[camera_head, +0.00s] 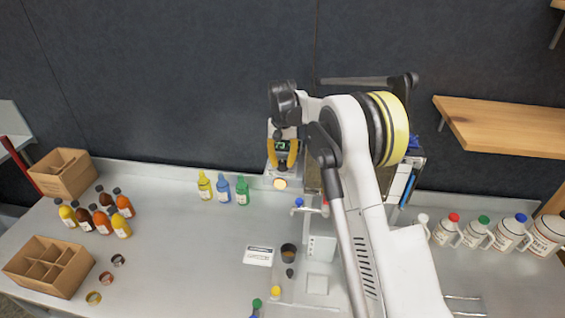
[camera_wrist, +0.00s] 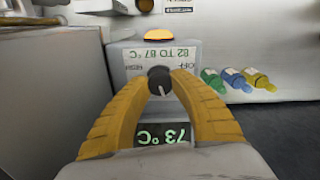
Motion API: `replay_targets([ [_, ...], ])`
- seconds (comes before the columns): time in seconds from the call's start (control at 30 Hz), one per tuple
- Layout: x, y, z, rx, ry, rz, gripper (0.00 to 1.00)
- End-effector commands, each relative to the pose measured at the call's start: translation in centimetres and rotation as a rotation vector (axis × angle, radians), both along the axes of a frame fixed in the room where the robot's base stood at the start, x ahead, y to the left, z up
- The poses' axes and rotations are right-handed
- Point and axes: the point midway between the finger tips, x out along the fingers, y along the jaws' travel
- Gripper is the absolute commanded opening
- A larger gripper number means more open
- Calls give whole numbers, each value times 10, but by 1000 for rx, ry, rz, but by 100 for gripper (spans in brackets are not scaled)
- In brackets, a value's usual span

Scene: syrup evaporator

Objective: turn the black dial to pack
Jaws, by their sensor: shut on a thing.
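The black dial (camera_wrist: 160,80) is on the grey control box (camera_wrist: 128,57), seen upside down in the wrist view. My gripper (camera_wrist: 160,88) has its yellow fingers closed on the dial from both sides. The dial's white mark points down in the picture, towards the display. The label beside it at right reads OFF; the left label is partly covered and I cannot read it surely. The display (camera_wrist: 162,137) shows 73 °C. A plate above reads 82 TO 87 °C. In the head view my gripper (camera_head: 283,160) is in front of the box and hides the dial.
An amber lamp (camera_head: 280,184) sits on the box. Yellow, blue and green bottles (camera_head: 223,190) stand to its left. Filled bottles and brown cartons (camera_head: 62,172) are at far left; white jugs (camera_head: 478,234) are at right. A wooden shelf (camera_head: 505,130) is on the right wall.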

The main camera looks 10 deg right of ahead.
Motion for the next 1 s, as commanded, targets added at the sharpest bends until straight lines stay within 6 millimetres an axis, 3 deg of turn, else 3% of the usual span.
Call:
replay_targets([
  [0.43, 0, 0, 0, 0, 0, -246, 0],
  [1.0, 0, 0, 0, 0, 0, -289, 0],
])
